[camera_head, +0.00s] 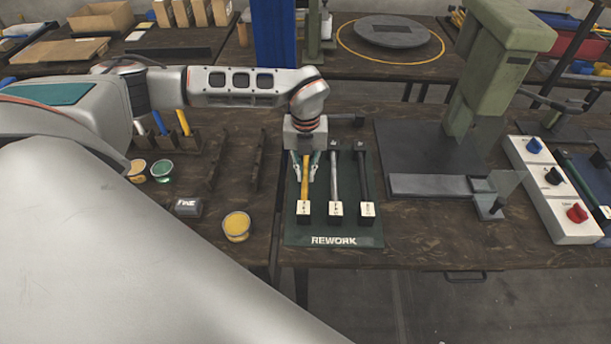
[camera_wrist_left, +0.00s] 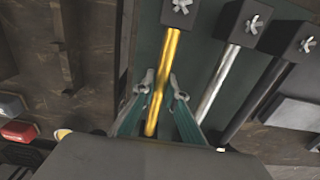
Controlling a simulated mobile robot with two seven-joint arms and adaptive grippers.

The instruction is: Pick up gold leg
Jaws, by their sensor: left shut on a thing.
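The gold leg (camera_head: 305,184) lies on the dark green REWORK mat (camera_head: 291,236), its front end at a black block with a white label. My left gripper (camera_head: 304,172) reaches down over it from behind and is shut on its shaft. In the left wrist view, the fingertips of my left gripper (camera_wrist_left: 160,84) sit on either side of the gold leg (camera_wrist_left: 172,52). The leg still appears to lie over the mat; any lift cannot be told. My right gripper is not in view.
A silver leg (camera_head: 336,182) and a black leg (camera_head: 364,181) lie parallel, close to the right. A green press (camera_head: 487,75) stands further right beside a white switch box (camera_head: 557,200). A yellow-filled cup (camera_head: 236,227) stands left of the mat.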

